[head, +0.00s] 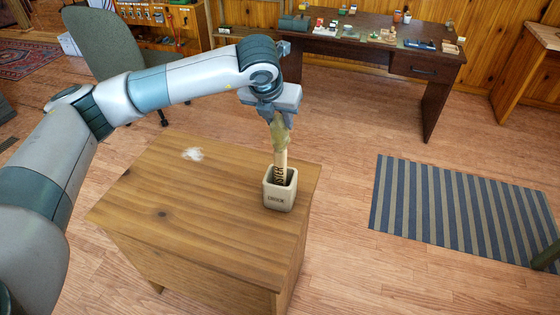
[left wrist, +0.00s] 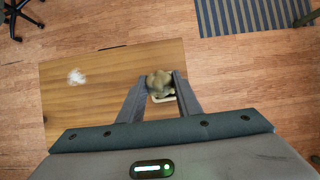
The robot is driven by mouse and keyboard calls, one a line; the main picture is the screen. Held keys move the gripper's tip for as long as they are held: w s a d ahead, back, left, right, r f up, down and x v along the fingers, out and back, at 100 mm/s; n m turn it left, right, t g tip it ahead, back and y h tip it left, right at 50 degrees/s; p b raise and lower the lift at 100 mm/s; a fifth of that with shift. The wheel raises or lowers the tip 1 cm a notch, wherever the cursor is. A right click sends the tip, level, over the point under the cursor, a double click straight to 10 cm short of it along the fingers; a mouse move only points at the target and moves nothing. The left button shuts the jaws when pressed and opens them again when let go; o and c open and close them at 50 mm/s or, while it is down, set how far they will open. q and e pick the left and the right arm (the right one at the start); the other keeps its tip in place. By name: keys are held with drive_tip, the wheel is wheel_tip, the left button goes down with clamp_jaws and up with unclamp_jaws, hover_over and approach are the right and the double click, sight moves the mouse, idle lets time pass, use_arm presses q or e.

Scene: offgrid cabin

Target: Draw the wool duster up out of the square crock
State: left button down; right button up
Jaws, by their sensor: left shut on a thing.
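The wool duster (head: 281,160) stands nearly upright, its pale lettered handle running down into the mouth of the square crock (head: 280,196). Its lower end is hidden inside the crock. My left gripper (head: 279,118) is above the crock, shut on the duster's olive, woolly upper part. In the left wrist view the duster's top (left wrist: 160,82) sits between the two fingers, with a bit of the crock's pale rim (left wrist: 162,98) behind it. My right gripper is not in view.
The wooden table (head: 180,205) is otherwise bare except for a white fluffy patch (head: 193,154) at left. A dark desk (head: 370,45) with small items stands behind. A green chair (head: 105,50) is at back left. A striped rug (head: 460,205) lies on the floor at right.

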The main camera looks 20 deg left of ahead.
use_arm(q)
drive_tip(key=shift+r, duration=0.15)
drive_tip(key=shift+r, duration=1.45)
drive_tip(key=shift+r+b, duration=0.2)
drive_tip(key=shift+b, duration=0.1)
drive_tip(key=shift+a+r, duration=0.15)
drive_tip(key=shift+r, duration=1.15)
